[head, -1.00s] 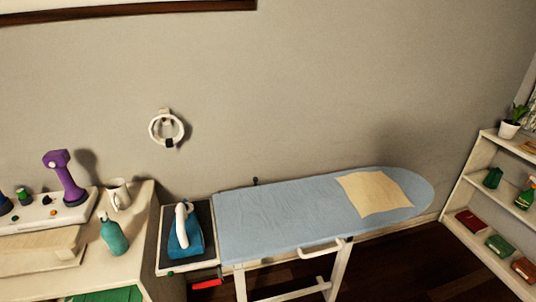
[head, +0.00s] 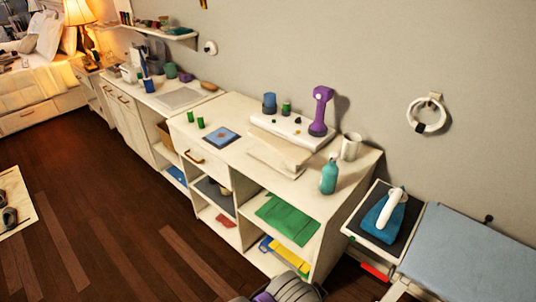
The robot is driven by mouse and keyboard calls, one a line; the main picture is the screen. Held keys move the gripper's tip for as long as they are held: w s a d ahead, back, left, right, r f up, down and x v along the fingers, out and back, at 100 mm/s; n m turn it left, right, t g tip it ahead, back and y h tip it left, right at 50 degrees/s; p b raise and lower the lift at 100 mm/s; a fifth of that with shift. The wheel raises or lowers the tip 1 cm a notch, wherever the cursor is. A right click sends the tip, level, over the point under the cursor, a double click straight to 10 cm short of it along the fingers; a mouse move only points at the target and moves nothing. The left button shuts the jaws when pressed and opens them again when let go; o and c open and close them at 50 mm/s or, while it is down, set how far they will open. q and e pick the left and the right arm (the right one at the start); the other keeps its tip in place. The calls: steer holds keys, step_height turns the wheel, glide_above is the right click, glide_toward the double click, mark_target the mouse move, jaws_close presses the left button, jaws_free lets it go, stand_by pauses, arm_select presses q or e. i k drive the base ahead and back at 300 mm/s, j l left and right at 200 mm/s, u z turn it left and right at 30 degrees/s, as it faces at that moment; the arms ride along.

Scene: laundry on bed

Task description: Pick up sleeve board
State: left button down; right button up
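A pale, flat, long board (head: 278,155) lies on top of the white cabinet (head: 225,150), along the front of a low white block. It looks like the sleeve board, though I cannot be sure of this. Nothing is holding it. Neither of my grippers can be made out in the head view.
The white block (head: 290,130) bears a purple upright tool (head: 320,110) and small items. A mug (head: 350,146) and teal bottle (head: 329,175) stand to its right. An iron (head: 385,215) rests beside the ironing board (head: 470,260). Dark wood floor (head: 110,220) is open at left.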

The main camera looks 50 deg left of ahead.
mark_target(286, 156)
steer(key=u, duration=1.7)
steer(key=i+j+z, duration=0.25)
steer(key=i+j, duration=0.15)
steer(key=i+j+z, duration=0.5)
steer(key=i+j, duration=0.15)
steer(key=j, duration=0.35)
